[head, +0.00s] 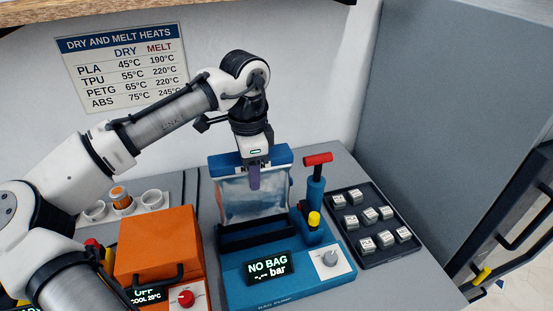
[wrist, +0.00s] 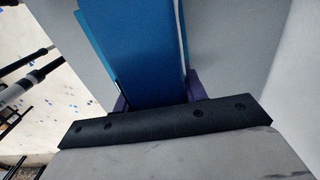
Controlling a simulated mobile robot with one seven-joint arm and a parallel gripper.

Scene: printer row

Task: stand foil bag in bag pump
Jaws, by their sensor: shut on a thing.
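The foil bag (head: 232,198) is silvery and clear with a blue top band (head: 225,162). It hangs upright, its lower edge just behind the black front bar of the bag pump. My gripper (head: 254,180) is shut on the bag's top band from above. In the wrist view the purple fingertips (wrist: 158,95) lie either side of the blue band (wrist: 135,50). The blue bag pump (head: 238,290) is below, with a display (head: 267,267) reading "NO BAG -.-- bar". I cannot tell whether the bag's lower edge touches the pump.
An orange box (head: 158,245) with a black handle stands left of the pump. A red-handled hand pump (head: 316,185) rises at the pump's right. A black tray (head: 372,246) of several small blocks lies further right.

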